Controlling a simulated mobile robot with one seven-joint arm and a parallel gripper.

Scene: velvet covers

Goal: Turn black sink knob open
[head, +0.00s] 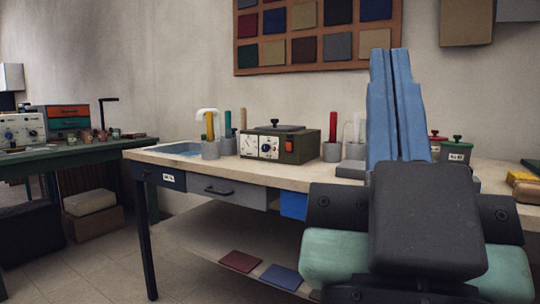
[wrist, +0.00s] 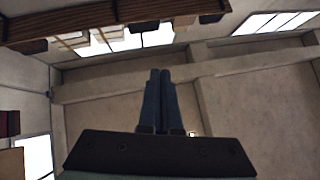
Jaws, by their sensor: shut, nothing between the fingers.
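A sink basin (head: 180,149) is set into the left end of the workbench top (head: 330,172). A white curved spout (head: 207,111) stands at its right side, partly behind a grey cup. I cannot make out a black sink knob; it is too small or hidden. My gripper (head: 390,52) points upward on the right of the head view, well apart from the sink. Its blue fingers are together and empty. In the wrist view my gripper (wrist: 160,72) is also shut, with the ceiling and walls beyond it.
A green box with dials (head: 286,148) stands right of the sink, between grey cups holding tools. Lidded pots (head: 457,150) stand further right. Another bench (head: 70,152) with a dark bent post (head: 102,112) is at far left. Clear floor (head: 110,255) lies in front.

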